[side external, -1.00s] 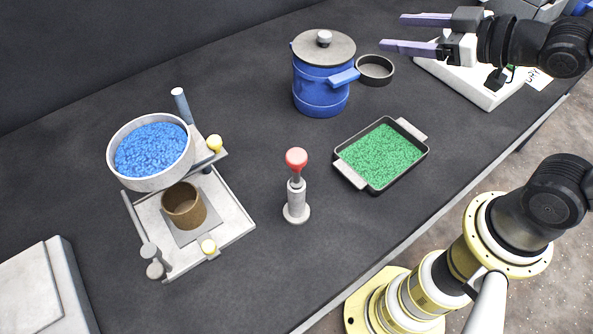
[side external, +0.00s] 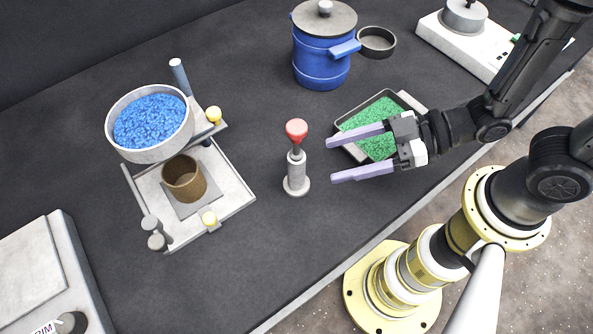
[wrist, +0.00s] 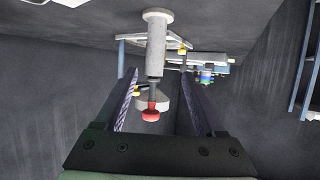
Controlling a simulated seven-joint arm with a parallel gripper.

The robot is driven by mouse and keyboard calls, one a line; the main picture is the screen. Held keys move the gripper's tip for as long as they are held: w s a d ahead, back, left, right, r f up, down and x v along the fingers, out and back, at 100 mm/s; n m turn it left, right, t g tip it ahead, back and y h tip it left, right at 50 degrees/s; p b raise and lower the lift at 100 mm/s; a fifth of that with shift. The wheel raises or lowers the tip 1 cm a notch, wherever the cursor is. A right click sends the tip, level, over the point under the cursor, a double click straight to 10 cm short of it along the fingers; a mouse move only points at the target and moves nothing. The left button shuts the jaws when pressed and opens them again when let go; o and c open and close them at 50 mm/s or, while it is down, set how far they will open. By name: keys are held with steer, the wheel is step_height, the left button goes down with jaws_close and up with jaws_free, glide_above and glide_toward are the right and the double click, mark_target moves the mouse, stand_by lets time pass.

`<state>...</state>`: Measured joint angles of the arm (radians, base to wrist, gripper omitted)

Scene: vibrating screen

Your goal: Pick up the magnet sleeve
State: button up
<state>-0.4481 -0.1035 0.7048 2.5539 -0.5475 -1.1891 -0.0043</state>
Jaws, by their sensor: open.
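The magnet sleeve (side external: 296,174) is a grey cylinder on a round foot with a red knob on a dark rod at its top. It stands upright on the dark table. My gripper (side external: 332,159) is open, just right of the sleeve in the side view, with its two purple fingers pointing left at it. They are apart from it in that view. In the wrist view the sleeve (wrist: 156,45) appears upside down, with its red knob (wrist: 150,115) between the fingers. Nothing is held.
A tray of green granules (side external: 375,115) lies beneath my gripper's wrist. A bowl of blue granules (side external: 150,121) sits above a stand with a brown cup (side external: 184,178) at left. A blue lidded pot (side external: 322,60) and a white scale (side external: 462,45) stand behind.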

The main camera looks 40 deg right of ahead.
mark_target(304, 168)
steer(key=x, duration=0.6)
steer(key=shift+w+a, duration=0.1)
steer(key=shift+a, duration=0.05)
steer(key=shift+w+d+x, duration=0.1)
steer(key=shift+w+x, duration=0.1)
steer(key=shift+x, duration=1.15)
steer(key=shift+w+d+x, duration=0.1)
steer(key=shift+w+x, duration=0.1)
steer(key=shift+x, duration=1.1)
steer(key=shift+r, duration=0.1)
jaws_close()
